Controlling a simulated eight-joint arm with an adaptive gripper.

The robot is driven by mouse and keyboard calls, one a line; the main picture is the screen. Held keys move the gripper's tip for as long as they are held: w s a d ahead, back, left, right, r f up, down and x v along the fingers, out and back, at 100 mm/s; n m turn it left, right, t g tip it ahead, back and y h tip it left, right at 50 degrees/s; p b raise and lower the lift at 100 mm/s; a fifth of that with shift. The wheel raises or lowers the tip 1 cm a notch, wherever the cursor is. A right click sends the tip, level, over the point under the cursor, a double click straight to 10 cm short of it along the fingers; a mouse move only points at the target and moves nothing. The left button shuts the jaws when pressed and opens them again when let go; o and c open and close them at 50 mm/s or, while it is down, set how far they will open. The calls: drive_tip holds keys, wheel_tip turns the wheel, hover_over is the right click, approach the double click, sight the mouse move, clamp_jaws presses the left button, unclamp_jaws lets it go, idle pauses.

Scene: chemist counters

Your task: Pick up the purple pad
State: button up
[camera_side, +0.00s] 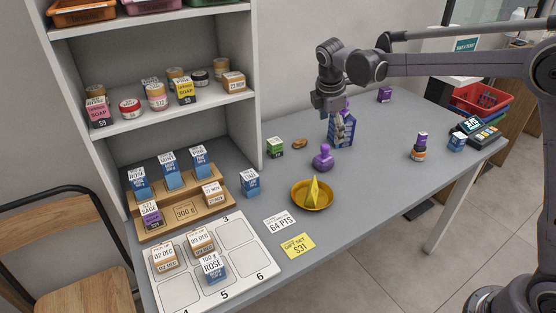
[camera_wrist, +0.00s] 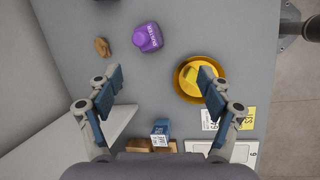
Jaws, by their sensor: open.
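A purple, rounded, knob-topped object (camera_side: 323,160) stands upright on the grey counter; I cannot tell whether it is the pad. In the wrist view it has pale lettering (camera_wrist: 148,38) and lies above the gap between the fingertips. A small purple box (camera_side: 384,95) stands farther back. My gripper (camera_side: 341,136) is above the counter, behind and right of the knob-topped object in the side view. In the wrist view my gripper (camera_wrist: 160,80) has its fingers spread wide, with nothing between them.
A yellow bowl (camera_side: 296,197) with a yellow wedge in it stands in front of the purple object. A green box (camera_side: 275,148) and a brown lump (camera_side: 300,143) stand left of it. A blue patterned box (camera_side: 347,139) is partly hidden by my gripper. Shelves (camera_side: 170,115) rise at left.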

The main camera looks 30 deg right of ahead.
sight(323, 154)
drive_tip(key=w+f+n, duration=0.1)
drive_tip(key=w+f, duration=0.1)
drive_tip(key=f, duration=0.2)
drive_tip(key=w+d+f+n+g, duration=0.1)
drive_tip(key=w+f+n, duration=0.1)
drive_tip(key=f, duration=0.2)
drive_tip(key=w+d+f+n+h, duration=0.1)
drive_tip(key=w+f, duration=0.1)
drive_tip(key=f, duration=0.2)
drive_tip(key=shift+d+f, duration=0.15)
drive_tip(key=shift+f, duration=0.1)
drive_tip(key=shift+d+x, duration=0.15)
drive_tip(key=shift+x, duration=1.15)
drive_tip(key=shift+d+x, duration=0.1)
drive_tip(key=shift+x, duration=1.2)
drive_tip(key=shift+r, duration=0.1)
drive_tip(key=c, duration=1.3)
